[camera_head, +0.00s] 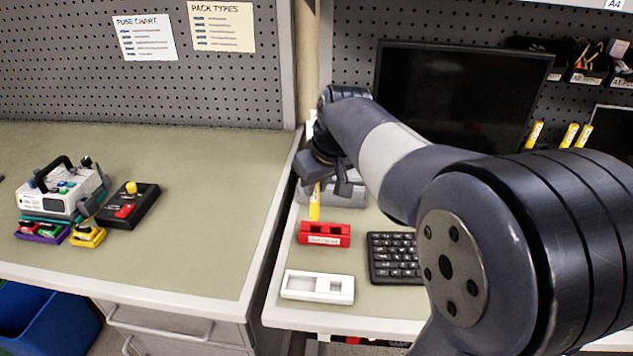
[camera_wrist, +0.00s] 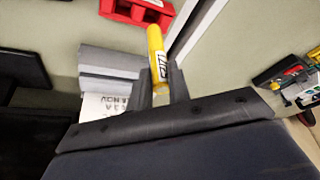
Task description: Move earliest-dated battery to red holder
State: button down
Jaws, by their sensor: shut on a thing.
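My gripper (camera_head: 316,182) is shut on a yellow battery (camera_head: 315,205) and holds it roughly upright, its lower end pointing down. In the wrist view the battery (camera_wrist: 156,55) sits between the two fingers (camera_wrist: 161,84), with black print on its label; I cannot read a date. The red holder (camera_head: 325,234) lies on the right bench, just in front of and below the battery in the head view. It also shows at the top of the wrist view (camera_wrist: 140,10), apart from the battery. More yellow batteries (camera_head: 535,134) stand at the back right; their dates are unreadable.
A white holder (camera_head: 317,287) lies in front of the red one, and a black keyboard (camera_head: 394,257) is to their right. A grey device (camera_head: 346,190) stands behind the battery. A monitor (camera_head: 455,95) is at the back. The left bench (camera_head: 200,235) has free room.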

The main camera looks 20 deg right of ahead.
aim_at(317, 205)
jog(key=shift+f+b, duration=1.7)
jog(key=shift+f, duration=1.05)
jog(key=shift+f, duration=0.3)
jog(key=c, duration=1.2)
grip_release()
jog(key=shift+c, duration=0.2)
jog(key=v, duration=1)
jog(key=shift+r+p, duration=0.4)
jog(key=shift+p, duration=0.05)
jog(key=shift+s+f, duration=0.1)
